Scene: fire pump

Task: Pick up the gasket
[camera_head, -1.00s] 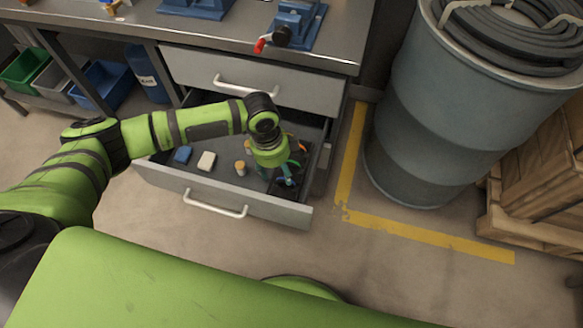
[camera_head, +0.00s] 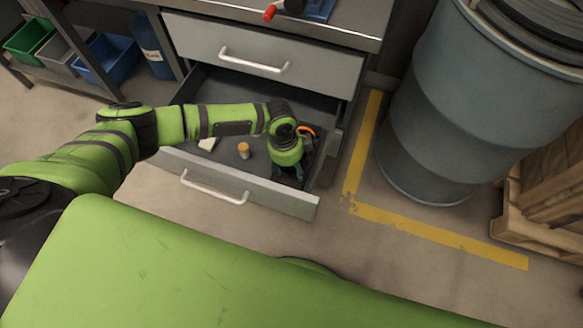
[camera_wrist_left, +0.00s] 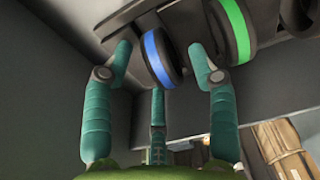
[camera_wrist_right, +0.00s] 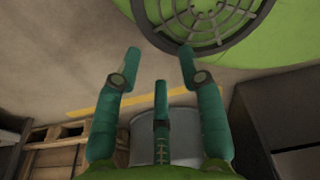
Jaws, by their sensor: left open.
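Round black rings with coloured bands lie in the open drawer (camera_head: 215,160); I cannot tell which is the gasket. In the left wrist view, a blue-banded ring (camera_wrist_left: 158,58) is between the fingertips of my left gripper (camera_wrist_left: 160,55), and a green-banded ring (camera_wrist_left: 235,30) is just to the right. The left gripper is open, with space showing beside the blue-banded ring. In the head view, this gripper (camera_head: 288,172) reaches down into the drawer's right end, beside an orange ring (camera_head: 307,131). My right gripper (camera_wrist_right: 160,58) is open and empty, away from the drawer.
A small yellow-orange cylinder (camera_head: 244,150) and a pale block (camera_head: 208,143) are in the drawer, left of my left gripper. A closed drawer (camera_head: 270,62) is above.

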